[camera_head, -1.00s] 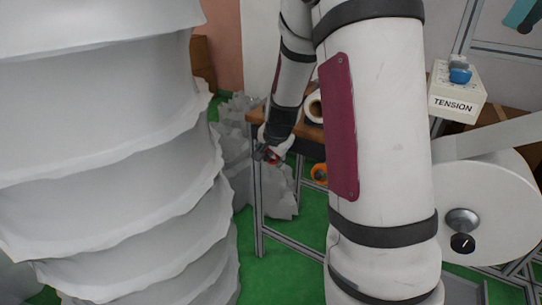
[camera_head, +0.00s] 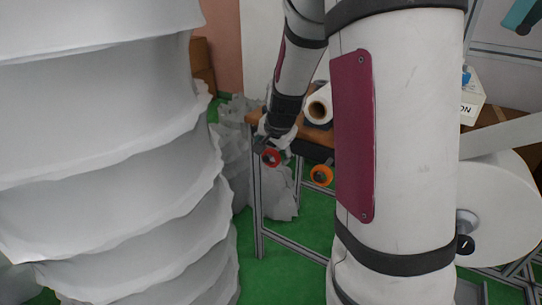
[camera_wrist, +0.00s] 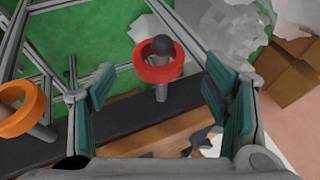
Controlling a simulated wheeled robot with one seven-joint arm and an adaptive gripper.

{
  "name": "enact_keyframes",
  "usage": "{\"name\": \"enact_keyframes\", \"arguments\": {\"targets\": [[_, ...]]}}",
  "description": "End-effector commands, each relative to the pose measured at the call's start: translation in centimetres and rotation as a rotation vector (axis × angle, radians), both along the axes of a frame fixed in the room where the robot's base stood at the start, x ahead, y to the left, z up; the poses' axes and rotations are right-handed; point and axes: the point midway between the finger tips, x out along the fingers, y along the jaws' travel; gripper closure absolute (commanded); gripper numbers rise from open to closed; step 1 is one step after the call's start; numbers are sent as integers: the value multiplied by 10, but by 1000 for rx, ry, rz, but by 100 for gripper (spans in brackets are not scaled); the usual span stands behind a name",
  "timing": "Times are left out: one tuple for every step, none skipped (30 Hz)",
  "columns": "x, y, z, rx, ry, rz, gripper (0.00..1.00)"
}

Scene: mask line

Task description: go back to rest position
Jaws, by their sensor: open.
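My gripper (camera_wrist: 163,95) is open, with a teal-padded finger on each side of the wrist view. A red ring (camera_wrist: 158,72) sits around a grey peg with a dark round knob, between and beyond the fingertips, and nothing is held. In the head view my gripper (camera_head: 266,142) is at the far end of my arm, just above the red ring (camera_head: 270,157) at the bench's front edge. My arm links hide much of the middle of that view.
An orange ring (camera_wrist: 22,112) hangs on another peg along the dark rail. A white roll (camera_head: 319,106) lies on the wooden bench. Tall white stacked folds (camera_head: 110,150) fill the left. A labelled control box (camera_head: 470,108) is partly hidden by my arm. Green floor lies below.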

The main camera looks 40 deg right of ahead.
Motion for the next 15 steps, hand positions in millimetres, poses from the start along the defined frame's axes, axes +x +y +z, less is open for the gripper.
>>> {"name": "enact_keyframes", "arguments": {"targets": [[-4,4,11,-1,-4,3,30],[-7,5,16,-1,-4,3,30],[-10,7,23,-1,-5,4,30],[-13,9,27,-1,-5,4,30],[-16,10,32,-1,-5,4,30],[-19,11,37,-1,-4,3,30],[-22,12,41,0,-4,3,30],[-23,13,45,0,-4,3,30],[-26,14,49,1,-3,3,30],[-28,15,51,0,-3,2,30],[-29,16,54,0,-3,2,30],[-31,16,56,1,-2,2,30],[-32,17,58,1,-1,2,30],[-33,17,59,1,-2,1,30],[-34,17,61,2,-1,0,30]]}}
